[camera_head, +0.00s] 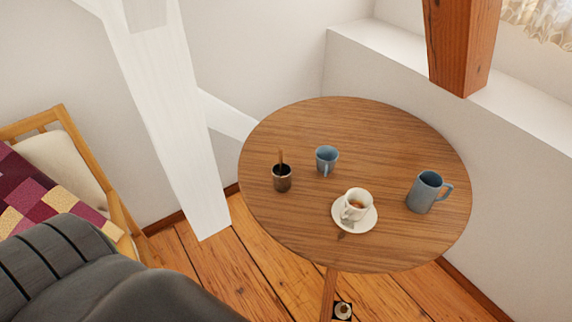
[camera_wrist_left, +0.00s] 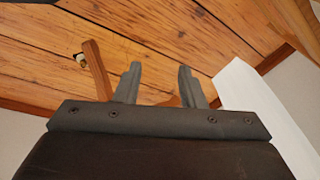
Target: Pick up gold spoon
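A round wooden table (camera_head: 300,225) holds the cups. My left gripper (camera_wrist_left: 160,68) is open and empty in the left wrist view, above the floor. My right gripper is not in view.
A blue cup (camera_head: 326,160) and a grey-blue mug (camera_head: 424,193) also stand on the table. A white slanted beam (camera_head: 175,110) rises left of the table, and a wooden post (camera_head: 460,45) stands behind. A wooden chair (camera_head: 118,205) with a patchwork cover is at left.

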